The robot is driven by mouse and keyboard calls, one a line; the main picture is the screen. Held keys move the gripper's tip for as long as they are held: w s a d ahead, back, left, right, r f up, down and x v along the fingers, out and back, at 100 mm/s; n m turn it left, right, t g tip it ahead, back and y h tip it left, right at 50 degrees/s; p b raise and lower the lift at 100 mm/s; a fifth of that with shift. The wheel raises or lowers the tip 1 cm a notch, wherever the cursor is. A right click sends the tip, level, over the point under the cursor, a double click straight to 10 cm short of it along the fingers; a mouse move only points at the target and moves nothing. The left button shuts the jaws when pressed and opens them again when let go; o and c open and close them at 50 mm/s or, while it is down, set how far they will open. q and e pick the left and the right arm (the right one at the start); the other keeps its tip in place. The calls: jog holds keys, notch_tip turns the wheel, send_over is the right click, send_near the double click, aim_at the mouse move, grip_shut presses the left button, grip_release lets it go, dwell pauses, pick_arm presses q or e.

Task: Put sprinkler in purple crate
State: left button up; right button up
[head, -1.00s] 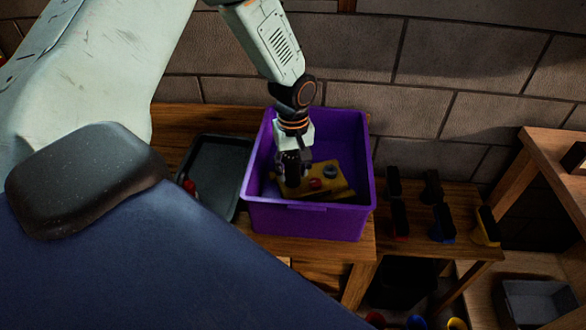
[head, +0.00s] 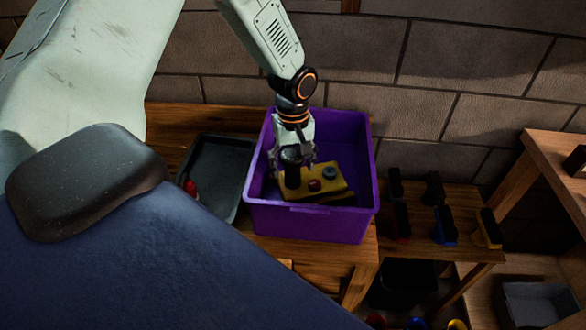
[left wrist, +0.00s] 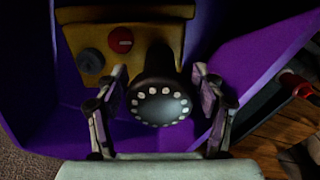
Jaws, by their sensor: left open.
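The purple crate (head: 312,222) stands on the wooden bench. A dark cylinder with a ring of pale dots on its end, which looks like the sprinkler (left wrist: 160,103), is inside the crate; it also shows in the head view (head: 291,174). My left gripper (head: 292,160) reaches down into the crate. In the left wrist view its fingers (left wrist: 162,100) stand apart on either side of the sprinkler, with gaps visible. The sprinkler's lower end is hidden. My right gripper is not in view.
A yellow piece with a red knob and a blue knob (head: 334,188) lies in the crate beside the sprinkler. A dark tray (head: 212,170) with a red-topped item (head: 190,187) is left of the crate. Several dark-topped items (head: 443,225) stand to the right. A brick wall is behind.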

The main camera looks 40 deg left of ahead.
pick_arm(q)
notch_tip(320, 180, up, 10)
jog(key=shift+f, duration=0.1)
jog(key=shift+d+r, duration=0.2)
jog(key=shift+w+a+f, duration=0.1)
jog(key=shift+a, duration=0.1)
jog(key=shift+d, duration=0.1)
